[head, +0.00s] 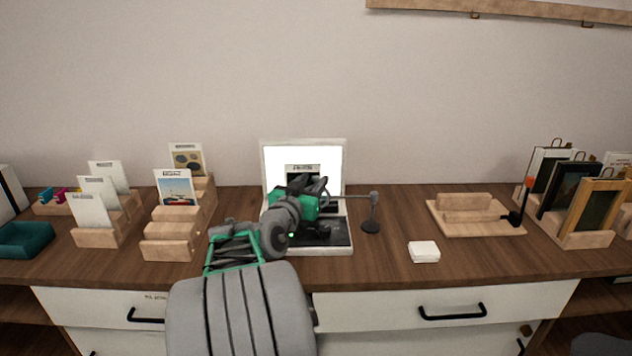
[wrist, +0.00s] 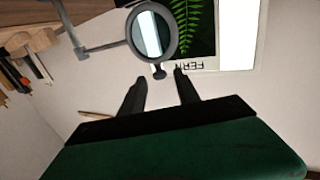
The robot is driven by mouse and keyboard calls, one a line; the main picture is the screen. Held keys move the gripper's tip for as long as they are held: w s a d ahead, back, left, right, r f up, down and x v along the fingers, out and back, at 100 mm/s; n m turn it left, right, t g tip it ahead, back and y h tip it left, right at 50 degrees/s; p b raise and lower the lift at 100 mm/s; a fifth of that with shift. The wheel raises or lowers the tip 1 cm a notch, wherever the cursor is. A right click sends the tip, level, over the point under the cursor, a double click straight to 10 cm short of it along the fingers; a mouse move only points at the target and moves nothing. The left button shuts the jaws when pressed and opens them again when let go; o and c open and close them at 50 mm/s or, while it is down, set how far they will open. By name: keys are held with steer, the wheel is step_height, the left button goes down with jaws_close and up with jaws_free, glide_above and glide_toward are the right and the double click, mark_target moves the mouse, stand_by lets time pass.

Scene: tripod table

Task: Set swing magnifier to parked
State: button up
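The swing magnifier has a dark round base and post (head: 371,213) right of the light box, with a thin arm reaching left. In the wrist view its round lens (wrist: 152,35) overlaps the edge of the fern card (wrist: 195,25). In the head view my gripper (head: 305,193) is in front of the light box (head: 266,165) and partly hides the lens and card.
Wooden card holders (head: 175,225) stand to the left. A white block (head: 424,251) lies on the table (head: 385,262) right of the magnifier. A wooden tray (head: 470,228) and framed pictures (head: 575,200) are farther right. Table around the post's right side is clear.

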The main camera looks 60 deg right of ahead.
steer(key=shift+w+d, duration=0.15)
steer(key=shift+d, duration=1.3)
steer(key=shift+c, duration=0.5)
jaws_close()
